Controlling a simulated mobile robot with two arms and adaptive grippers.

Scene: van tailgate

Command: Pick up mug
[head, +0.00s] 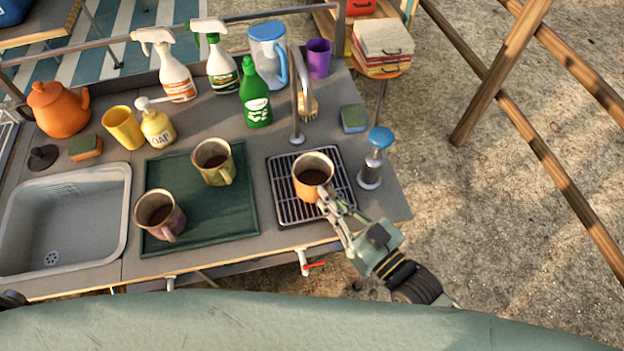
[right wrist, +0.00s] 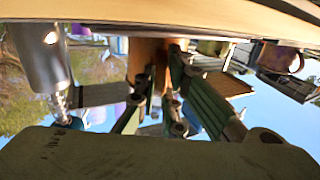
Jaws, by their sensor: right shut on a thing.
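An orange-brown mug (head: 309,190) with dark contents is upright over the black grid rack (head: 283,209) at the right of the counter. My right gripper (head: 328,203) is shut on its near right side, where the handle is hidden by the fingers. In the right wrist view the fingers (right wrist: 162,92) close against the orange mug (right wrist: 149,52). I cannot tell whether the mug touches the rack. Two more mugs stand on the green tray: a yellowish one (head: 213,166) and a purplish-brown one (head: 158,220). My left gripper is not in view.
The green tray (head: 200,200) lies left of the rack. The tap (head: 296,125) and green bottle (head: 256,104) stand behind. A blue-topped dispenser (head: 371,168) is close right of the mug. A sponge (head: 353,119) lies behind it. The sink (head: 65,215) is at left.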

